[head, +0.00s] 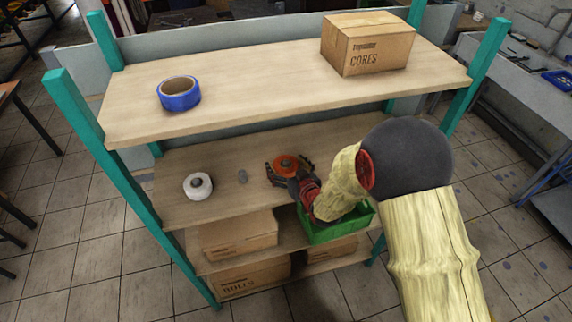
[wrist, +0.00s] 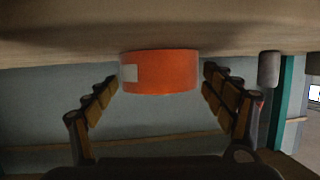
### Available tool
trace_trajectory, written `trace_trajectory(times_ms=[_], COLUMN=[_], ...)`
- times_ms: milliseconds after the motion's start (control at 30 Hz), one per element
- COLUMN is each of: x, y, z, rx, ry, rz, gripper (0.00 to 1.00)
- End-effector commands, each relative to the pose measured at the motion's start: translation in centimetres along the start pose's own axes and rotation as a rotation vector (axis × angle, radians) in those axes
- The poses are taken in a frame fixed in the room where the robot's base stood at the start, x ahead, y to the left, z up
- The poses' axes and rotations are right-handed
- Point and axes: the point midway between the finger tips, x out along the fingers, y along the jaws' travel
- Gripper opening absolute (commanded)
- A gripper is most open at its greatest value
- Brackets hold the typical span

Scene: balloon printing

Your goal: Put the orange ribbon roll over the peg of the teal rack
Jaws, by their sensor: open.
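The orange ribbon roll (head: 288,163) is on the middle shelf of the teal rack (head: 126,193). A dark centre shows in it; I cannot tell whether a peg is inside. In the wrist view, where the shelf appears at the top, the orange roll (wrist: 160,72) sits flat against the board. My gripper (head: 290,172) is open with its fingers on either side of the roll, and small gaps show between fingers and roll.
A white roll (head: 190,190) sits around a peg at the left of the middle shelf. A blue tape roll (head: 179,94) and a cardboard box (head: 367,44) are on the top shelf. A green crate (head: 334,231) is below my wrist, with boxes (head: 236,235) lower down.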

Motion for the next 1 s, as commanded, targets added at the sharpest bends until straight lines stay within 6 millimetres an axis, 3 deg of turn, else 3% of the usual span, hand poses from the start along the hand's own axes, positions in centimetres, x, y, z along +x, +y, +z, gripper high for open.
trace_trajectory(times_ms=[433,1000], x=[-1.0,-10.6], y=[0.0,0.1], z=[0.0,0.0], rx=[0.000,0.000], ry=[-0.001,0.000], rz=[0.001,0.002], gripper=[0.85,0.85])
